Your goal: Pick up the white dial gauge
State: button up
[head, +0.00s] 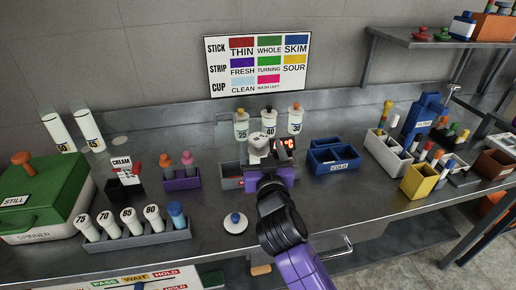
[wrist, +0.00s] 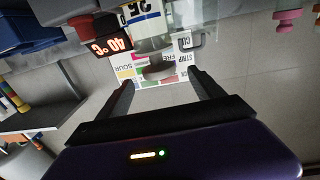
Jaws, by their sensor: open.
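A white rounded piece (head: 258,145) with a small marked top stands just behind my gripper in the head view; it looks like the dial gauge, but its face is too small to read. My gripper (head: 278,170) is close in front of it and hides its lower part. In the wrist view, which is upside down, my gripper (wrist: 160,90) is open, with nothing held between its fingers. I cannot pick out the gauge for certain in the wrist view.
A red-lit temperature display (head: 290,143) stands right of the white piece. Several capped bottles (head: 269,122) stand behind. A blue box (head: 333,158) is to the right, a grey rack of white tubes (head: 140,240) to the left. A white disc with a blue knob (head: 235,224) lies in front.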

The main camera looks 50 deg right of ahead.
aim_at(258, 137)
jog(key=x, duration=0.3)
jog(key=f+p+x, duration=0.1)
jog(key=x, duration=0.1)
jog(key=shift+w+d, duration=0.15)
jog(key=shift+d, duration=0.05)
jog(key=shift+r, duration=0.1)
jog(key=c, duration=1.6)
